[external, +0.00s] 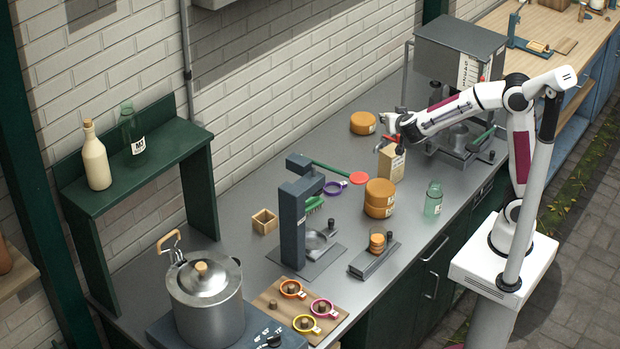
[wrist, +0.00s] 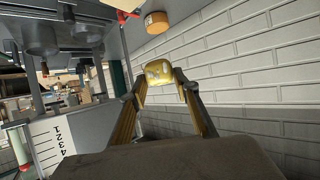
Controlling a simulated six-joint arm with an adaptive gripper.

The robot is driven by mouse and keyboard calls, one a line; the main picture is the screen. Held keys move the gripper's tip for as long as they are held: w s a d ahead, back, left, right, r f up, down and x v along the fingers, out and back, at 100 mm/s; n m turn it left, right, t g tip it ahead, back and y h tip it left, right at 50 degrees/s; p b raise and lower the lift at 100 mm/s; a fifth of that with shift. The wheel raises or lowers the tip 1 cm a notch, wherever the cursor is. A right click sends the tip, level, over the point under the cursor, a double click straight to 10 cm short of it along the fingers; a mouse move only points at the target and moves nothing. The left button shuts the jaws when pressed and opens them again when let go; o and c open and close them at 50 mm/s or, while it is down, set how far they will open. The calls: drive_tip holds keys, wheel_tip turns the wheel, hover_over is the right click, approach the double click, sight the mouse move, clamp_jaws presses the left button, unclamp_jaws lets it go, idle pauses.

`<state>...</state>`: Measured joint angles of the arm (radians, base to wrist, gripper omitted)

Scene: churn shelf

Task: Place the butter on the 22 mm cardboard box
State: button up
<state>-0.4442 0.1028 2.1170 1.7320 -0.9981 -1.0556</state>
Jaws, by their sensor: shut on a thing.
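In the external view my gripper (external: 385,132) is at the back of the counter, beside and slightly above the top of a tan box (external: 391,164). The box stands upright with a printed label and looks like the cardboard box; I cannot read a size on it. The butter is too small or hidden to make out in the external view.
A glass jar (external: 433,198) is at the front edge. A grey machine (external: 460,70) stands right. The brick wall (wrist: 250,60) is close behind.

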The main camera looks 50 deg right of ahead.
drive_tip(key=shift+s+d+f, duration=0.2)
drive_tip(key=shift+s+d, duration=0.25)
drive_tip(key=shift+s, duration=0.05)
drive_tip(key=shift+s+d+r+m+g, duration=0.1)
drive_tip(key=shift+s+d+m+g, duration=0.1)
drive_tip(key=shift+d+m+g, duration=0.15)
hover_over(391, 165)
drive_tip(key=w+d, duration=0.1)
drive_tip(key=d, duration=0.2)
drive_tip(key=shift+w+d+f, duration=0.1)
drive_tip(key=shift+w+f, duration=0.05)
drive_tip(key=shift+f, duration=2.95)
drive_tip(key=shift+f, duration=1.9)
drive_tip(key=shift+f, duration=0.1)
